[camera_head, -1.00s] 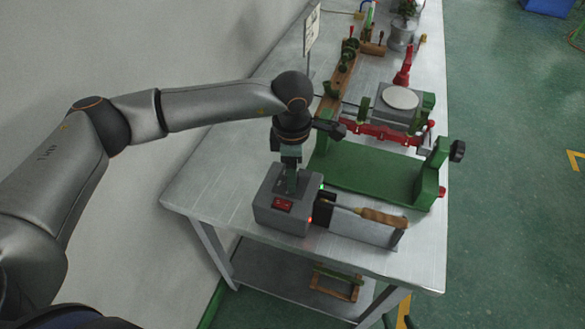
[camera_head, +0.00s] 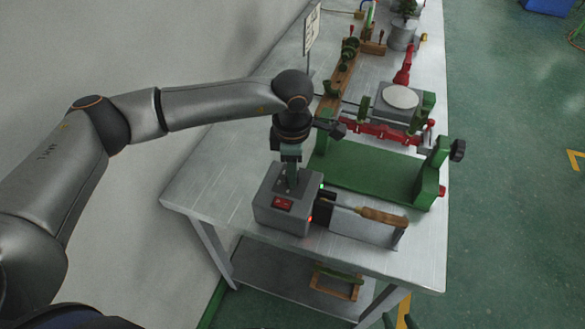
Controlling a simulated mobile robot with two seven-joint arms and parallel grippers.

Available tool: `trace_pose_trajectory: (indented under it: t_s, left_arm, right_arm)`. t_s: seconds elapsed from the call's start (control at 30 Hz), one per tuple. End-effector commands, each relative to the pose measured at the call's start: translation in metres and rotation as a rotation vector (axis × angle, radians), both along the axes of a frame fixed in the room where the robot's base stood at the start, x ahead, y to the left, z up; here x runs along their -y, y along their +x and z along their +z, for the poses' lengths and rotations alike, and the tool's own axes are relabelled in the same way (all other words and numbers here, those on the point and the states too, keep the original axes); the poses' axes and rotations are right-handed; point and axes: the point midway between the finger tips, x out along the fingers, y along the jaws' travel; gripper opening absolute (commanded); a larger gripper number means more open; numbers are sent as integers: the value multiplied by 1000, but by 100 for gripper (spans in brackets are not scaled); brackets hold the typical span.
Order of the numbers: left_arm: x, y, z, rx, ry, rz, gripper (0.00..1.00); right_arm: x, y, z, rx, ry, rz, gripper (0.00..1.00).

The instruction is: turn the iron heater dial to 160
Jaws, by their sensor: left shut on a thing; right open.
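The iron heater (camera_head: 284,222) is a grey box near the table's front left corner. It has a red switch (camera_head: 282,203) on its front slope and small red and green lights at its right side. My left gripper (camera_head: 291,183) points straight down onto the top of the heater. It is shut on the dial, which the fingers hide, so its setting cannot be read. An iron with a wooden handle (camera_head: 383,216) rests on the grey stand (camera_head: 358,228) to the right of the heater. My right gripper is not in view.
A green wax injection frame (camera_head: 365,175) with red clamps (camera_head: 375,131) stands behind the heater. A sign (camera_head: 311,29) and a pot (camera_head: 400,37) stand farther back. The metal table (camera_head: 212,180) is bare left of the heater. A lower shelf holds a wooden frame (camera_head: 336,285).

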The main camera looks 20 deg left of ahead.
Motion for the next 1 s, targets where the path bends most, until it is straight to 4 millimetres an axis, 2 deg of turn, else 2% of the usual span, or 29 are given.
trace_pose_trajectory:
  t_s: [0.37,0.7,1.0]
  left_arm:
    - [0,1,-4,3,-1,-168,0]
    - [-1,1,-5,4,-1,-481,0]
    - [-1,1,-3,4,0,-745,0]
  right_arm:
    - [0,0,-29,0,0,0,50]
    - [0,0,-69,0,0,0,50]
    - [0,0,-94,-1,0,0,50]
